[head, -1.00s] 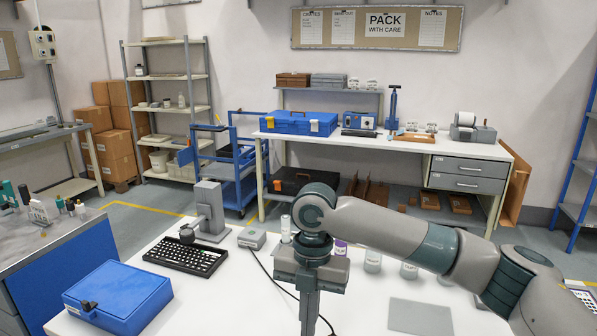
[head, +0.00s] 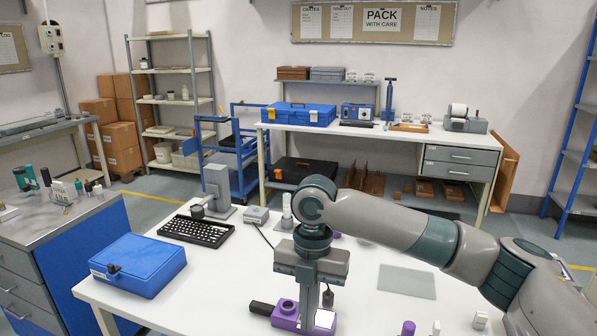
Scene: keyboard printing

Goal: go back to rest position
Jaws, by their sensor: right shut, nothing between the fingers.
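My right arm comes in from the right, and its gripper (head: 309,316) points straight down over the white table, with its fingers shut and empty. A black keyboard (head: 198,231) lies on the table, left of the gripper and apart from it. A purple device (head: 286,315) with a black handle sits at the table's near side. The gripper's fingers overlap it in the picture and hide part of it; I cannot tell whether they touch. My left gripper is not in view.
A blue case (head: 137,265) stands at the table's left. A grey stand (head: 218,185) and a small grey box (head: 255,215) are behind the keyboard. A flat grey pad (head: 407,281) lies right of the gripper. Small items are at the near right edge.

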